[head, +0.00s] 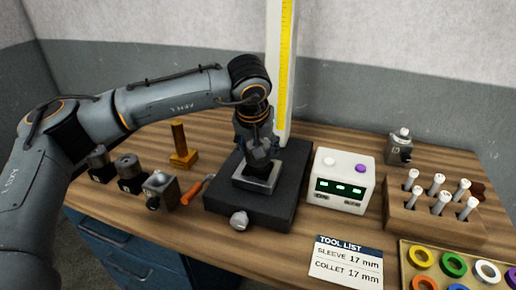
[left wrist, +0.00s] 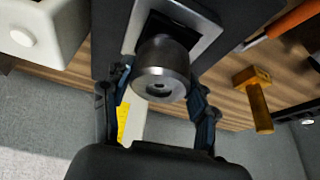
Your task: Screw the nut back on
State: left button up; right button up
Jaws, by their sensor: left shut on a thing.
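The nut (left wrist: 161,72) is a grey metal cylinder with a dark hole in its end face. In the left wrist view it sits over the square grey plate of the black block, which also shows in the head view (head: 222,197). My left gripper (head: 258,150) points down over the block, with its fingers on both sides of the nut and shut on it. In the head view the gripper hides most of the nut. Whether the thread is engaged cannot be told. My right gripper is not in view.
A white box with green displays (head: 341,181) stands right of the block. An orange-handled tool (head: 196,189), dark holders (head: 130,172) and a yellow-brown stand (head: 181,147) are to the left. A tool rack (head: 432,222), a ring tray (head: 405,268) and a tool list card (head: 345,263) lie right.

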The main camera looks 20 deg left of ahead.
pick_arm(q)
jog(key=m+h, duration=0.1)
jog(key=m, duration=0.3)
jog(key=shift+h, duration=0.4)
jog(key=o, duration=1.3)
jog(key=shift+d, duration=0.1)
jog(key=shift+o, duration=0.2)
jog(key=shift+r, duration=0.15)
jog(key=v, duration=1.1)
jog(key=shift+r, duration=0.35)
